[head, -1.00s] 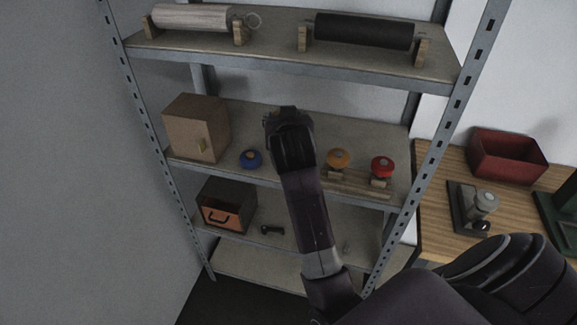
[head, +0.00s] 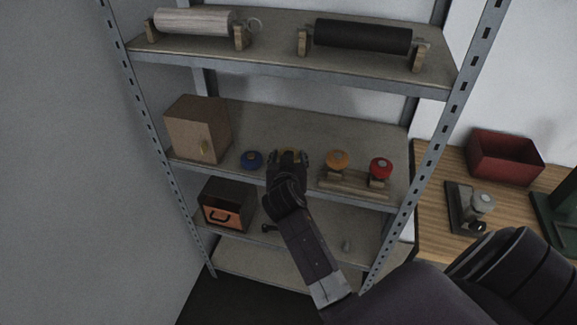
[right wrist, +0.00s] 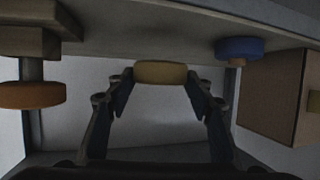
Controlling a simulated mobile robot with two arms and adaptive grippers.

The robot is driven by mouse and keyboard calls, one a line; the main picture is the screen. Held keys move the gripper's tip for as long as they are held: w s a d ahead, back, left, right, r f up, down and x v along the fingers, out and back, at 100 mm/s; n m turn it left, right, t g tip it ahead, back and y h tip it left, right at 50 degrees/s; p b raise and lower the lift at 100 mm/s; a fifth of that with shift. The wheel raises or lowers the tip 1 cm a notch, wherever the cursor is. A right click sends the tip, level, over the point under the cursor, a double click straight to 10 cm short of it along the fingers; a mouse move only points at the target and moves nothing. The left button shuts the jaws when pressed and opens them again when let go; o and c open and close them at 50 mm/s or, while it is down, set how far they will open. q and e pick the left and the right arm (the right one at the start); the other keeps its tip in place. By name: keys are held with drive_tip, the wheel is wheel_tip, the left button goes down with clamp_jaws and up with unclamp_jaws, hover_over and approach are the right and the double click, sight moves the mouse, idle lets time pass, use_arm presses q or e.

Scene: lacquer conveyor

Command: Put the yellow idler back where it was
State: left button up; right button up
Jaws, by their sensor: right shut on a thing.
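The yellow idler (right wrist: 160,72) is a pale yellow disc held between my right fingertips in the right wrist view. In the head view my right gripper (head: 288,158) is at the middle shelf (head: 330,128), between the blue idler (head: 252,160) and the orange idler (head: 338,159), and mostly covers the yellow one. The right wrist view is upside down, with the shelf along its top. The yellow idler is close to the shelf; I cannot tell whether it touches. My left gripper is not in view.
The orange and red (head: 380,168) idlers stand on a wooden rack (head: 350,184) at right. A brown cabinet (head: 198,128) stands left of the blue idler. Rollers lie on the upper shelf (head: 270,48). A bench (head: 425,215) with a red bin (head: 504,157) is to the right.

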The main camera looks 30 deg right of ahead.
wheel_tip(320, 180, down, 4)
drive_tip(key=shift+f, duration=0.1)
drive_tip(key=o, duration=1.3)
drive_tip(key=shift+o, duration=0.2)
